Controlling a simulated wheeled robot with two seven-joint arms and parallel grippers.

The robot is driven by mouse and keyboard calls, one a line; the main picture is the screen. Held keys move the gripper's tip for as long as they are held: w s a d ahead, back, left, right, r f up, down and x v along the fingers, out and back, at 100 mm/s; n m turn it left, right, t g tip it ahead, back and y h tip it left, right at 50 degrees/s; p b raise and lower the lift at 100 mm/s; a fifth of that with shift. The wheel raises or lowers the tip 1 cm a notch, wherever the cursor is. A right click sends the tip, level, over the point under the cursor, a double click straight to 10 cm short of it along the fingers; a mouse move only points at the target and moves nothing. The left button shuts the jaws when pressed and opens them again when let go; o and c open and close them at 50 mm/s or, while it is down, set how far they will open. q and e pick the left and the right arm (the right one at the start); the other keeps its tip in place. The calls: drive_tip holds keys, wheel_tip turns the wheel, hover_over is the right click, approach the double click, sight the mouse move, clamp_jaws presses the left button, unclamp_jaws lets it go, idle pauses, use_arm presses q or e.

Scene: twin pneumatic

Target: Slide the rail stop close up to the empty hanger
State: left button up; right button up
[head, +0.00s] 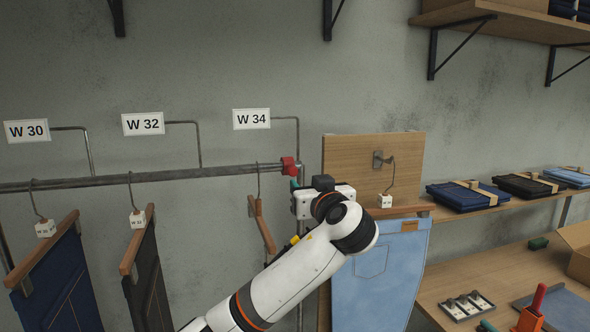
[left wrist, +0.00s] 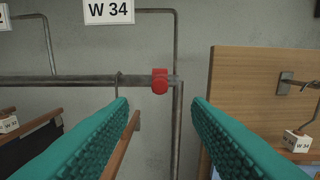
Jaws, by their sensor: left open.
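The red rail stop (head: 289,166) sits on the metal rail (head: 150,176) near its right end, under the W 34 sign. In the left wrist view the rail stop (left wrist: 160,81) lies between the two finger lines, ahead of them. The empty wooden hanger (head: 262,224) hangs by its hook just left of the stop, with a gap between them; its hook (left wrist: 119,84) also shows in the left wrist view. My left gripper (left wrist: 160,100) is open and empty, with green ribbed fingers pointing at the rail. In the head view my wrist partly hides the fingers. My right gripper does not show.
Dark trousers (head: 62,280) and black trousers (head: 143,285) hang further left on the rail. Light blue jeans (head: 380,275) hang before a wooden panel (head: 345,160) on the right. A workbench (head: 450,287) with tools stands at lower right.

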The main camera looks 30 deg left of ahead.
sight(294, 173)
use_arm(q)
drive_tip(key=p+x, duration=0.4)
drive_tip(key=x, duration=0.5)
drive_tip(key=shift+a+r, duration=0.1)
drive_tip(key=shift+w+a+f, duration=0.2)
drive_tip(key=shift+w+a, duration=0.1)
drive_tip(key=shift+w, duration=0.1)
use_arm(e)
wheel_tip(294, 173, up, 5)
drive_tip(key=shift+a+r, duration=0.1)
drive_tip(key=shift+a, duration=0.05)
